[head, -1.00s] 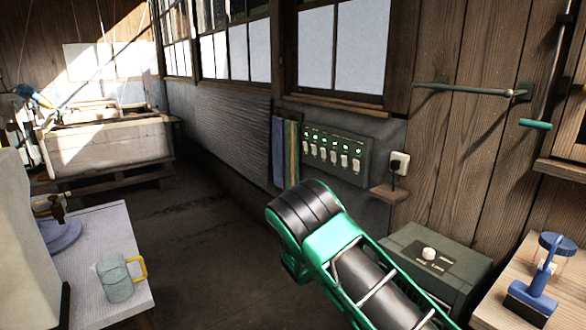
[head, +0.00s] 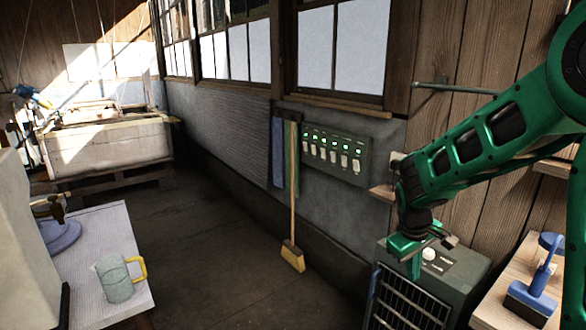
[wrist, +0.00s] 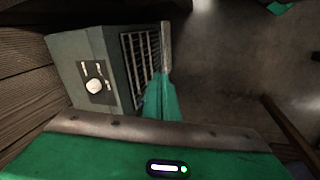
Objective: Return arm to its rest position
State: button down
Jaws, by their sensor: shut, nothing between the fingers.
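My arm comes in from the right side of the head view, its forearm green with black pads. My gripper (head: 415,268) points down at the arm's end, close to the top front of a grey-green heater box (head: 450,268) with a dial. Its fingers are shut with nothing in them. In the wrist view the green finger (wrist: 162,97) is in front of the box's grille edge, and the box with its white dial (wrist: 94,86) is to the left. I cannot tell whether the gripper touches the box.
A switch panel (head: 334,155) with green lights is on the wall, and a broom (head: 292,255) leans beside it. A workbench (head: 490,310) on the right holds a blue brush (head: 532,298). A table on the left holds a jug (head: 115,277). The middle floor is clear.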

jog(key=s+a+r+m+t+y, duration=0.1)
jog(key=s+r+m, duration=0.1)
jog(key=s+r, duration=0.4)
jog(key=s+r+m+t+y, duration=0.2)
jog(key=s+r+m, duration=0.1)
jog(key=s, duration=0.6)
jog(key=s+d+m+g, duration=0.2)
jog(key=s+d, duration=0.3)
jog(key=s, duration=0.3)
jog(key=s+d+f+m+g, duration=0.1)
jog(key=s+d+m+g, duration=0.1)
jog(key=s+d+m, duration=0.2)
jog(key=s+d, duration=0.2)
jog(key=s, duration=0.2)
jog(key=shift+f+g, duration=0.3)
jog(key=shift+g, duration=0.1)
